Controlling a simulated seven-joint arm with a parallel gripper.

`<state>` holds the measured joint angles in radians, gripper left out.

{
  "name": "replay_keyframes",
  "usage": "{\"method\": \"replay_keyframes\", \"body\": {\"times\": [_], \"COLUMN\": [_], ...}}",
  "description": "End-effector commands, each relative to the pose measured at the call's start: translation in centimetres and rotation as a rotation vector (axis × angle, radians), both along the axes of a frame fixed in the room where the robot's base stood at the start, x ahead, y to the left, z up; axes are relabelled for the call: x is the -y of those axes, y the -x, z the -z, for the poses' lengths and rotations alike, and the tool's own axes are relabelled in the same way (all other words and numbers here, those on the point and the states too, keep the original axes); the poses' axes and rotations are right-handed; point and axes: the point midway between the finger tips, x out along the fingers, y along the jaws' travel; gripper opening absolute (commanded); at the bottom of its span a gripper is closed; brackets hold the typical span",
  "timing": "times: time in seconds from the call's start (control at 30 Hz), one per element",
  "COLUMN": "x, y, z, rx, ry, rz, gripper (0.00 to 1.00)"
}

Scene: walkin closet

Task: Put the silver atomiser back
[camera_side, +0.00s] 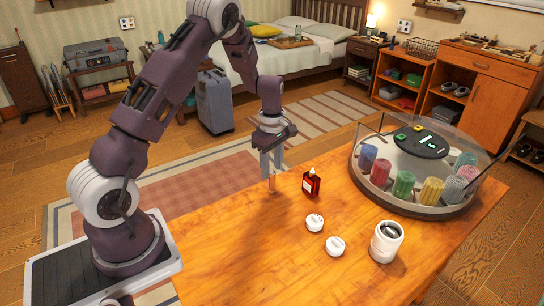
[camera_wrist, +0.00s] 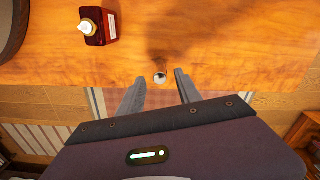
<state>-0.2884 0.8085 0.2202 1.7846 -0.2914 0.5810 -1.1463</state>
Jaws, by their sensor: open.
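My gripper (camera_side: 270,158) points down over the table's left part, with its fingers apart. Below the fingertips in the side view stands a slim, small, shiny thing (camera_side: 272,184), likely the silver atomiser, reflecting the wood's colour. In the wrist view its round silver top (camera_wrist: 159,78) shows between the two fingers of my gripper (camera_wrist: 160,82), near the table edge, with a gap on each side. A round organiser (camera_side: 420,208) with a clear curved cover stands at the table's right, holding several coloured ribbed cylinders around a black top with lit buttons.
A red bottle (camera_side: 311,182) with a white nozzle stands right of my gripper; it also shows in the wrist view (camera_wrist: 97,27). Two white round pieces (camera_side: 314,222) and a white jar (camera_side: 386,242) stand nearer the front. The table's (camera_side: 240,250) front left is clear.

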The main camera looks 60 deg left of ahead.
Motion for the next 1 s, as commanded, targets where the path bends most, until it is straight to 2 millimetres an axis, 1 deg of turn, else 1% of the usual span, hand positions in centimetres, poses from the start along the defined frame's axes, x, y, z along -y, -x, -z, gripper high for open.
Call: {"method": "replay_keyframes", "body": {"times": [0.03, 0.1, 0.2, 0.3, 0.4, 0.47, 0.53, 0.57, 0.63, 0.67, 0.7, 0.77, 0.8, 0.83, 0.87, 0.9, 1.0], "x": [0.0, 0.0, 0.0, 0.0, 0.0, 0.1, 0.7, 1.4, 3.8, 5.2, 7.1, 10.0, 11.8, 13.1, 14.2, 15.5, 17.4], "y": [-0.2, -0.2, -0.1, -0.1, -0.1, 0.0, 0.2, 0.5, 1.8, 2.7, 4.3, 7.4, 9.7, 11.6, 13.5, 16.0, 21.2], "z": [-1.3, -3.4, -6.1, -8.4, -10.0, -10.6, -11.9, -12.9, -16.2, -17.8, -20.0, -22.8, -24.3, -25.3, -25.9, -26.5, -26.5], "rx": [0.006, 0.007, 0.006, 0.006, 0.004, 0.003, 0.018, 0.032, 0.084, 0.11, 0.151, 0.208, 0.244, 0.27, 0.293, 0.318, 0.349], "ry": [-0.003, -0.003, -0.003, -0.003, -0.001, 0.0, 0.002, 0.005, 0.009, 0.007, -0.001, -0.027, -0.056, -0.083, -0.116, -0.164, -0.295], "rz": [0.002, 0.002, 0.003, 0.001, 0.001, 0.003, 0.041, 0.079, 0.228, 0.317, 0.451, 0.668, 0.821, 0.934, 1.05, 1.197, 1.506], "gripper": [0.41, 0.41, 0.41, 0.41, 0.41, 0.41, 0.41, 0.41, 0.41, 0.41, 0.41, 0.41, 0.41, 0.41, 0.41, 0.41, 0.41]}}
